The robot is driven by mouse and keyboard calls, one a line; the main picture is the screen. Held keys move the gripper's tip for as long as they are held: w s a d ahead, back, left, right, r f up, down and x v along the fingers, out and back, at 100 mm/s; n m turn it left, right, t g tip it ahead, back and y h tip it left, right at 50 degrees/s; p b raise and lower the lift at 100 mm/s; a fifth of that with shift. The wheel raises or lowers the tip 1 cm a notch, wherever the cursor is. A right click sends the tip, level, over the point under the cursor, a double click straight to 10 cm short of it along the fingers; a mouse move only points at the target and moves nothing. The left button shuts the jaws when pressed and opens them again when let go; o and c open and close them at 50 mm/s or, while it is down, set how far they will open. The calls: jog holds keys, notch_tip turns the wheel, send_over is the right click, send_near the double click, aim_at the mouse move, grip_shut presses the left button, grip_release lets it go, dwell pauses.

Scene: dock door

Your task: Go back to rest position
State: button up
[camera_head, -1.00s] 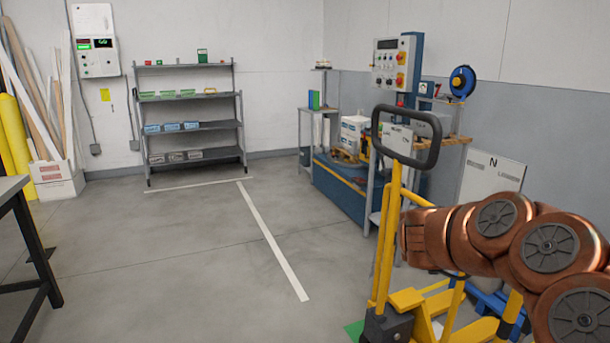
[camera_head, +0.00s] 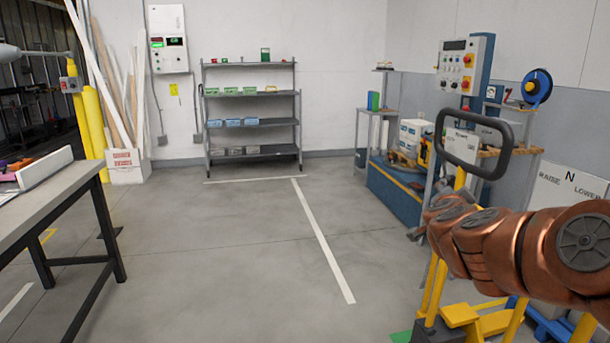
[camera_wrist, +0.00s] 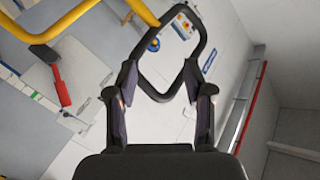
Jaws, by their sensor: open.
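My copper arm reaches in from the right edge of the head view, in front of the yellow pallet jack. My gripper shows in the wrist view (camera_wrist: 159,82), its two dark fingers spread apart with nothing held between them. The pallet jack's black loop handle (camera_head: 440,125) stands upright above my arm's end. In the wrist view the handle (camera_wrist: 207,35) appears beyond the fingertips, its lower end close to them; I cannot tell whether they touch.
A dark-legged table (camera_head: 62,203) stands at the left. A shelf rack (camera_head: 250,122) stands at the back wall. A control panel (camera_head: 464,65) and a blue-based machine (camera_head: 393,194) are at the right. The middle floor (camera_head: 220,240) is clear.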

jog(key=s+a+f+n+y, duration=0.1)
jog(key=a+f+n+y, duration=0.15)
jog(key=a, duration=0.35)
jog(key=s+a+f+n+g+y, duration=0.1)
jog(key=s+a+f+n+y, duration=0.2)
jog(key=a, duration=0.4)
jog(key=a+f+n+y, duration=0.1)
jog(key=a+n+y, duration=0.25)
jog(key=a, duration=0.25)
jog(key=s+a+f+n+g+y, duration=0.1)
jog(key=s+a+f+n+g, duration=0.15)
jog(key=s+f+g, duration=0.55)
jog(key=s+a+f+n+g+y, duration=0.15)
jog(key=s+a+f, duration=0.3)
jog(key=s, duration=0.75)
jog(key=s+d+f+g+h, duration=0.2)
jog(key=s+d+g, duration=0.1)
jog(key=s, duration=0.6)
jog(key=s+d+f+g+h, duration=0.1)
jog(key=s+d+g, duration=0.3)
jog(key=s, duration=0.6)
notch_tip(320, 180, up, 21)
jog(key=t+p, duration=0.1)
jog(key=p, duration=2)
jog(key=shift+s+a+r+n, duration=0.15)
jog(key=shift+s+a+n, duration=0.15)
jog(key=shift+n, duration=0.1)
